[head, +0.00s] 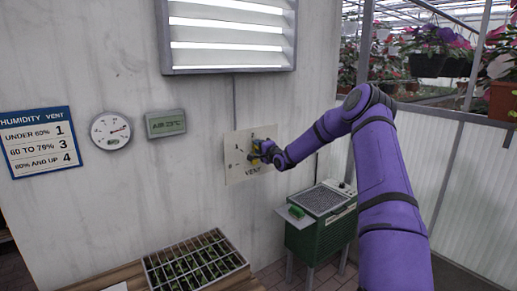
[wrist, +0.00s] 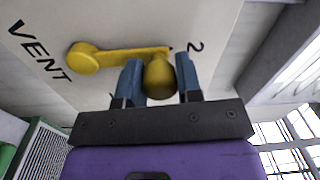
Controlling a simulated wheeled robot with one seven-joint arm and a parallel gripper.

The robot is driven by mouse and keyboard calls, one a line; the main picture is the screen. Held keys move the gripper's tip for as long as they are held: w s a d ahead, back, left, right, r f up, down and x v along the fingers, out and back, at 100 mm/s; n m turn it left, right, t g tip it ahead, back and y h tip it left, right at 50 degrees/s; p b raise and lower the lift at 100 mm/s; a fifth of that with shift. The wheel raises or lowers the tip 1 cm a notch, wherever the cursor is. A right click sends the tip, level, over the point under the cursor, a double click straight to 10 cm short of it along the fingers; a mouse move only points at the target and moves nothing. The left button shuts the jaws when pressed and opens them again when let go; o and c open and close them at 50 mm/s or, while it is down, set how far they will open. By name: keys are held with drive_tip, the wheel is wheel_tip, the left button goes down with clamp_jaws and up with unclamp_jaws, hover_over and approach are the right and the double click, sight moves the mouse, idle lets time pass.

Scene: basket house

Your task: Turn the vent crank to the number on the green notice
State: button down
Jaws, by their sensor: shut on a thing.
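The yellow vent crank (wrist: 125,55) is mounted on a pale plate (head: 235,172) marked VENT on the wall. In the wrist view its arm runs from the round hub to the right, with its end close to the printed 2. My gripper (wrist: 160,80) has its blue fingers on both sides of the crank's knob (wrist: 159,76) and is shut on it. In the head view my gripper (head: 258,155) hides part of the crank and plate. No green notice shows; a blue-bordered humidity vent notice (head: 38,141) lists under 60% 1, 60 to 79% 3, 80% and up 4.
A round dial (head: 111,130) with a needle hangs beside the notice; its reading is too small to tell. A display (head: 166,124) reads AIR 23°C. A louvred vent (head: 230,35) is above. A green heater-like box (head: 320,225) stands below right, a seedling tray (head: 195,262) at the front.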

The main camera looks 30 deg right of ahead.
drive_tip(key=c, duration=0.8)
unclamp_jaws()
drive_tip(key=shift+d, duration=0.1)
drive_tip(key=shift+s, duration=0.1)
drive_tip(key=s, duration=1)
drive_tip(key=shift+s+d+f, duration=0.15)
drive_tip(key=shift+s+f, duration=0.1)
drive_tip(key=shift+s, duration=0.05)
